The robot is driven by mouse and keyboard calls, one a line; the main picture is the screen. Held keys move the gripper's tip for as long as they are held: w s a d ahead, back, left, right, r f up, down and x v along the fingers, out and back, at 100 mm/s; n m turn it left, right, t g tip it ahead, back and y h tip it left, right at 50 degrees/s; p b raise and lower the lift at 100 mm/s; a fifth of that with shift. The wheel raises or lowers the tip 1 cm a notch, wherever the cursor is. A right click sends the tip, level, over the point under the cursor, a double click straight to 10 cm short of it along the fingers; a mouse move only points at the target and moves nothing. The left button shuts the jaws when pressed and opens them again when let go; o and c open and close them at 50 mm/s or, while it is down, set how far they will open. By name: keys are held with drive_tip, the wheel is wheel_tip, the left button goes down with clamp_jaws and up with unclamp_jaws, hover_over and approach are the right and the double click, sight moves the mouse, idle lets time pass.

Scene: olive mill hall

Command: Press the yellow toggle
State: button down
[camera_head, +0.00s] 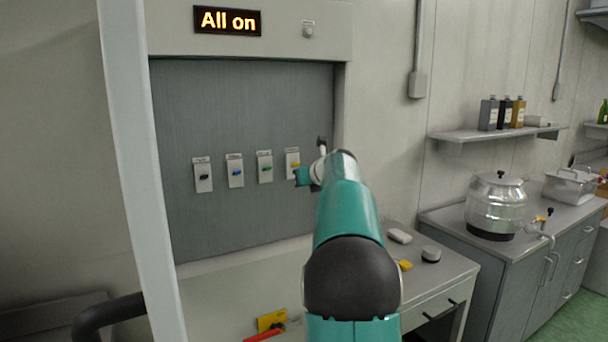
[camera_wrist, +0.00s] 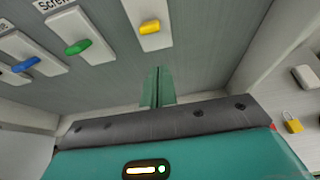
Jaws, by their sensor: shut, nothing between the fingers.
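The yellow toggle (camera_head: 295,165) sits on a white plate at the right end of a row of toggles on the grey wall panel (camera_head: 245,95). In the wrist view the yellow toggle (camera_wrist: 150,27) shows whole near the top centre. My gripper (camera_wrist: 158,72) is shut and empty, with its teal fingertips pointing at the panel just below the yellow toggle in the picture. A gap shows between the fingertips and the toggle there. In the head view my gripper (camera_head: 300,177) partly covers the lower part of the yellow toggle's plate.
The green toggle (camera_head: 265,168), blue toggle (camera_head: 236,172) and black toggle (camera_head: 203,176) stand left of the yellow one. A sign (camera_head: 227,21) above reads "All on". A drawer counter (camera_head: 450,275) with small items lies below. A metal pot (camera_head: 496,205) stands at the right.

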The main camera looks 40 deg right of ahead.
drive_tip(key=s+a+r, duration=0.2)
drive_tip(key=s+r, duration=0.4)
drive_tip(key=shift+s+r, duration=0.3)
drive_tip(key=shift+s, duration=0.1)
drive_tip(key=shift+a, duration=0.15)
